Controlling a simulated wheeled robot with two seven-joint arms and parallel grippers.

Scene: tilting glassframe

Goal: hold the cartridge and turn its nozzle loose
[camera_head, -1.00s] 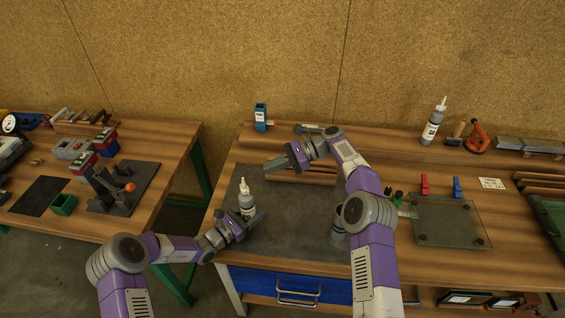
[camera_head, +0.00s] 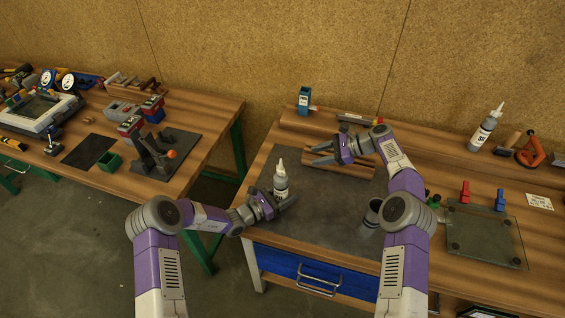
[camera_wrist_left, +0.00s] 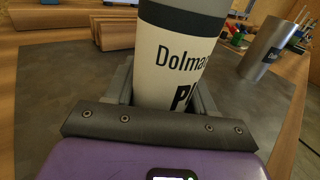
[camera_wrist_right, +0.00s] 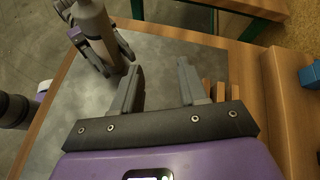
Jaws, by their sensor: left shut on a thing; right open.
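The cartridge (camera_head: 281,184) is a pale bottle-like tube with dark bands and a white pointed nozzle (camera_head: 280,164). It is upright over the grey mat; whether its base touches the mat I cannot tell. My left gripper (camera_head: 279,201) is shut around its lower body. In the left wrist view the cartridge (camera_wrist_left: 178,60) fills the jaws, its top cut off. My right gripper (camera_head: 318,154) is open and empty, behind and right of the nozzle, apart from it. The right wrist view shows its spread fingers (camera_wrist_right: 158,85), with the cartridge (camera_wrist_right: 92,22) at upper left, nozzle out of frame.
A metal cup (camera_head: 370,216) stands on the mat (camera_head: 320,215) near my right arm. A second bottle (camera_head: 484,134) and a blue holder (camera_head: 304,98) stand at the back. A glass plate (camera_head: 485,238) lies at right.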

